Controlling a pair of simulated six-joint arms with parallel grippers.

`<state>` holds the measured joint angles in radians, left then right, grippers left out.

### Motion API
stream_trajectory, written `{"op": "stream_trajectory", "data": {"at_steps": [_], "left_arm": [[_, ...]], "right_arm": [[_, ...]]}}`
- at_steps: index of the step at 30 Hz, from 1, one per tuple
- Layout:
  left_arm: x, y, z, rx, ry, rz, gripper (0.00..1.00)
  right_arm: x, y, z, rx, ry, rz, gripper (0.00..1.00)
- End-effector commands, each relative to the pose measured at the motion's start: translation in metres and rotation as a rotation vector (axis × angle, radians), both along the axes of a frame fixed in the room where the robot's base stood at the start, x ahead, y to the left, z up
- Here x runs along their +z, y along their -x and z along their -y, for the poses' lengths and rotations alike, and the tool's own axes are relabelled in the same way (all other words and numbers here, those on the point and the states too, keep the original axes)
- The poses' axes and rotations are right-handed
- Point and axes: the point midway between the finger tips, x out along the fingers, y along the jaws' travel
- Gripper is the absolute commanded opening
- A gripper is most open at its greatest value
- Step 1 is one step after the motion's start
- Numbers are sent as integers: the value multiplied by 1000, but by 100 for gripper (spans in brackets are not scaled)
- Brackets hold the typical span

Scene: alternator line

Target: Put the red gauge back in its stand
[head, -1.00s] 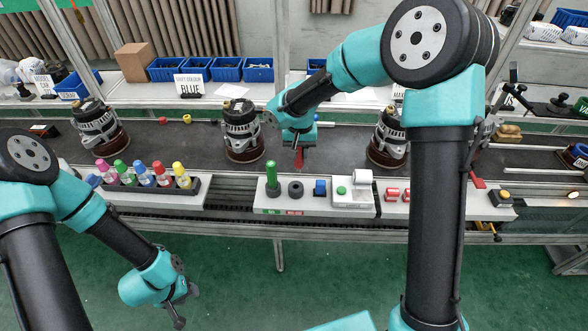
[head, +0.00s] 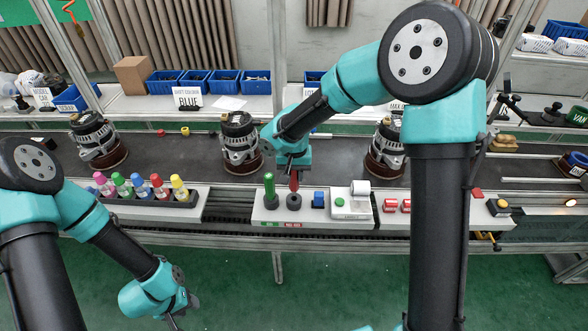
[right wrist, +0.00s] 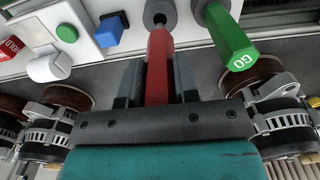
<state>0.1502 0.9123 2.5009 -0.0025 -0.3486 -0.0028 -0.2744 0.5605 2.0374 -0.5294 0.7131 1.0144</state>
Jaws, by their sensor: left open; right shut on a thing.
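The red gauge (head: 293,183) is held by my right gripper (head: 292,171), which is shut on it. The black ring-shaped stand (head: 294,201) is on the white strip at the front of the line. The gauge (right wrist: 158,65) points at the hole of the stand (right wrist: 160,14) in the right wrist view. Its thin grey tip is at the hole; I cannot tell whether it has entered. The green gauge (head: 269,187), marked GO, stands upright beside it. My left gripper (head: 178,318) is open and empty, low over the floor at left.
A blue block (head: 319,199) and a white device (head: 350,204) with a green button are right of the stand. Alternators (head: 240,145) stand behind on the dark conveyor. A rack of colored bottles (head: 195,190) is to the left.

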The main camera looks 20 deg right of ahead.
Motion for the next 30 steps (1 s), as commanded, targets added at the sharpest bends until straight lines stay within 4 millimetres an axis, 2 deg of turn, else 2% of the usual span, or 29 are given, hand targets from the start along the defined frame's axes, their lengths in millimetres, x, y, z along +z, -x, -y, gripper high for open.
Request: {"op": "stream_trajectory", "data": {"at_steps": [3, 9, 30], "left_arm": [[0, 0, 0, 0, 0, 0, 43], [0, 0, 0, 0, 0, 0, 43], [0, 0, 0, 0, 0, 0, 43]], "right_arm": [[-10, 0, 0, 1, 1, -1, 11], [-17, 0, 0, 1, 0, 0, 11], [-17, 0, 0, 1, 0, 0, 11]]}}
